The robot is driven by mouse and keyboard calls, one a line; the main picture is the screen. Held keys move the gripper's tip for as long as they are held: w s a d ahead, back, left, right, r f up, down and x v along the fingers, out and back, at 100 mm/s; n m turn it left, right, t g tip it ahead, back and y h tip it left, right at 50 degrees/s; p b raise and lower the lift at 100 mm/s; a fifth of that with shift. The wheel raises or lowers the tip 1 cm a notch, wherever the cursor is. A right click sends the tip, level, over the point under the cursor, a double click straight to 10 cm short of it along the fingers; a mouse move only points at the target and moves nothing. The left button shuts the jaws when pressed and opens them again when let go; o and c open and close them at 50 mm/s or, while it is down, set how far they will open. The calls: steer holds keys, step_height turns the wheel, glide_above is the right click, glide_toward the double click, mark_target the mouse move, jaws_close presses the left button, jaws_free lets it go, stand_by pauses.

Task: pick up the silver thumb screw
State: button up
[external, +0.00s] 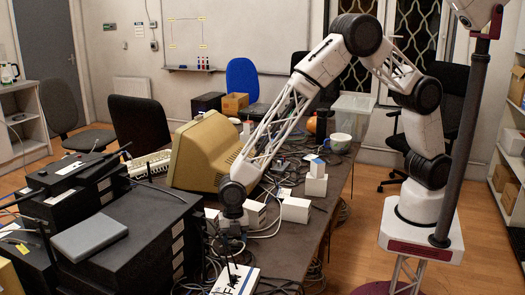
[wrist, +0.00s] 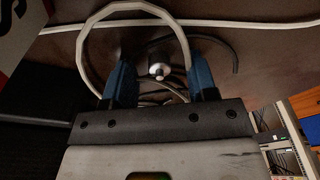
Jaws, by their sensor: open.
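The silver thumb screw (wrist: 158,71) lies on the dark brown table top in the wrist view. It sits between the two blue fingers of my gripper (wrist: 163,80), a little nearer the far ends of the fingers. The fingers stand apart and do not touch it. In the external view my gripper (external: 232,232) is low over the cluttered near part of the table, beside the stacked black boxes. The screw cannot be made out in that view.
A white cable (wrist: 115,12) loops around the fingers, and dark cables lie near the screw. Stacked black boxes (external: 130,235) stand left of my gripper. A beige monitor (external: 203,150), small white boxes (external: 296,210) and a white router-like box (external: 237,279) are close by.

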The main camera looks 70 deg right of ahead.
mark_target(235, 243)
steer(key=shift+c, duration=0.5)
jaws_close()
steer(key=shift+r, duration=0.1)
steer(key=shift+r, duration=0.65)
step_height(235, 243, up, 2)
steer(key=shift+r, duration=0.1)
steer(key=s+d, duration=0.3)
steer(key=s, duration=0.1)
steer(key=s+d+r, duration=0.1)
steer(key=s+d, duration=0.6)
steer(key=s, duration=0.1)
steer(key=shift+d+r, duration=0.15)
steer(key=shift+d, duration=0.05)
stand_by(0.3)
